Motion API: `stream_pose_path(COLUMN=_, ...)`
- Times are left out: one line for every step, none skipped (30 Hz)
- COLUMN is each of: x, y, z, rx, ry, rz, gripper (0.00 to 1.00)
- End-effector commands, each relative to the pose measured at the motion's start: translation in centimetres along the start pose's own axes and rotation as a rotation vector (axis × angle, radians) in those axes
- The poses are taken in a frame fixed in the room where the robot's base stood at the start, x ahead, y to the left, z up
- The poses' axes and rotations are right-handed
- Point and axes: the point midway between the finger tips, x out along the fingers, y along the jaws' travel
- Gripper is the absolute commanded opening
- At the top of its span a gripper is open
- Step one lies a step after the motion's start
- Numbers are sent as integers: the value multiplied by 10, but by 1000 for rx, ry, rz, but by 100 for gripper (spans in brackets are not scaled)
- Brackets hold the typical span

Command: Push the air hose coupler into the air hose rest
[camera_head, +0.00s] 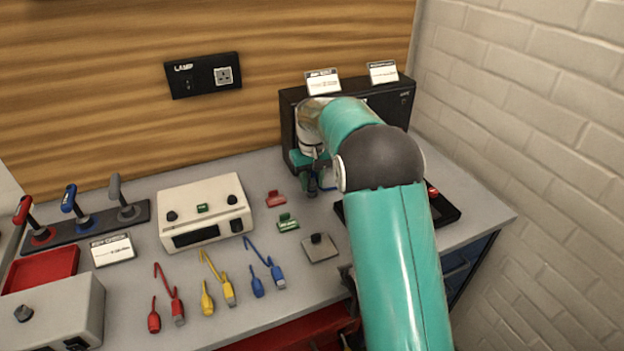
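My teal arm reaches from the lower right to the front of a black box at the back of the bench. My gripper (314,186) points down at the box's left front, low over the bench. Its fingers are small and dark here, and I cannot tell whether they are open or hold something. I cannot make out the air hose coupler for certain; a small dark blue shape shows at the fingertips. I cannot identify the air hose rest either. My arm hides much of the black box's front (392,103).
Two white labels (322,82) stand on the black box. A cream control box (205,212), red, yellow and blue cables (219,280), small red and green blocks (288,222) and a grey plate (320,249) lie left of my arm. A brick wall (540,130) bounds the right.

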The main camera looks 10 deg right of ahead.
Motion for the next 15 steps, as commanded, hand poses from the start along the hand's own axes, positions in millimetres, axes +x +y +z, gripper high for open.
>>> stream_pose_path(x=0, y=0, z=0, rx=0, ry=0, rz=0, gripper=44)
stream_pose_path(x=0, y=0, z=0, rx=0, ry=0, rz=0, gripper=50)
stream_pose_path(x=0, y=0, z=0, rx=0, ry=0, rz=0, gripper=52)
stream_pose_path(x=0, y=0, z=0, rx=0, ry=0, rz=0, gripper=52)
stream_pose_path(x=0, y=0, z=0, rx=0, ry=0, rz=0, gripper=52)
stream_pose_path(x=0, y=0, z=0, rx=0, ry=0, rz=0, gripper=52)
stream_pose_path(x=0, y=0, z=0, rx=0, ry=0, rz=0, gripper=52)
stream_pose_path(x=0, y=0, z=0, rx=0, ry=0, rz=0, gripper=52)
stream_pose_path(x=0, y=0, z=0, rx=0, ry=-1, rz=0, gripper=52)
stream_pose_path(x=0, y=0, z=0, rx=0, ry=-1, rz=0, gripper=52)
stream_pose_path(x=0, y=0, z=0, rx=0, ry=0, rz=0, gripper=52)
stream_pose_path(x=-2, y=0, z=0, rx=0, ry=0, rz=0, gripper=52)
stream_pose_path(x=-4, y=0, z=0, rx=0, ry=0, rz=0, gripper=52)
stream_pose_path(x=-6, y=0, z=0, rx=0, ry=1, rz=0, gripper=52)
stream_pose_path(x=-10, y=0, z=0, rx=0, ry=1, rz=0, gripper=52)
